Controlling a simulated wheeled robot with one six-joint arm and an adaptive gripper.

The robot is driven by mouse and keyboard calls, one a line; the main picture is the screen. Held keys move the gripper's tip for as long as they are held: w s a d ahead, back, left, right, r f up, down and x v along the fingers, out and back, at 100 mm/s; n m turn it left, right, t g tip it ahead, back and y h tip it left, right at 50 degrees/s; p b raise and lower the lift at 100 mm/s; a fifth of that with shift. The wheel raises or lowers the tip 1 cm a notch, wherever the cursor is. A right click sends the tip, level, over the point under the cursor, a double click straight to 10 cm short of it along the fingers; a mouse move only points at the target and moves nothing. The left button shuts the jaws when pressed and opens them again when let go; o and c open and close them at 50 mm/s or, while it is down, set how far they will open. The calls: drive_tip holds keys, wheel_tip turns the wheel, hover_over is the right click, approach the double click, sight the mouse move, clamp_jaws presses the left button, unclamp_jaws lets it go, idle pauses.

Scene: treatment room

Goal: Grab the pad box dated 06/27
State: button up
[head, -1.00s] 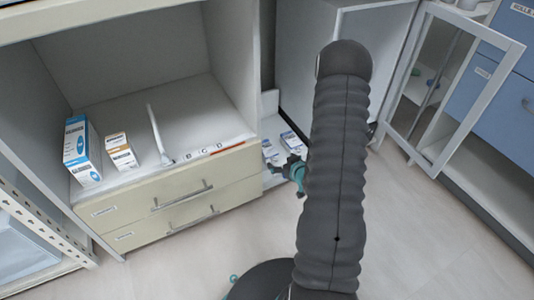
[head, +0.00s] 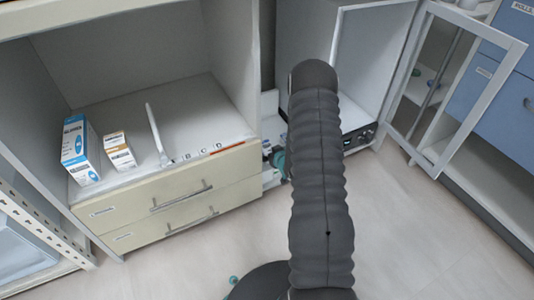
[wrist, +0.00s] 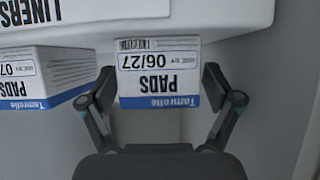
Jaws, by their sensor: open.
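In the wrist view, the pad box dated 06/27 (wrist: 158,78) shows upside down, white with a blue band. My gripper (wrist: 158,92) is open, with one finger on either side of this box's near end. The box is between the fingers; I cannot tell whether they touch it. A second pads box (wrist: 50,78), its date starting with 07, stands to the left, close to the left finger. In the head view my arm hides the boxes and most of the gripper (head: 277,160).
A white shelf edge marked LINERS (wrist: 100,24) runs above the boxes in the wrist view. In the head view, two boxes, one blue and white (head: 80,150) and one tan and white (head: 119,150), stand on the cabinet shelf. A glass door (head: 455,85) hangs open at right.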

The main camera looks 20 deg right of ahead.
drive_tip(key=shift+w+f, duration=0.4)
drive_tip(key=shift+w, duration=0.2)
drive_tip(key=c, duration=1.1)
drive_tip(key=shift+r, duration=0.1)
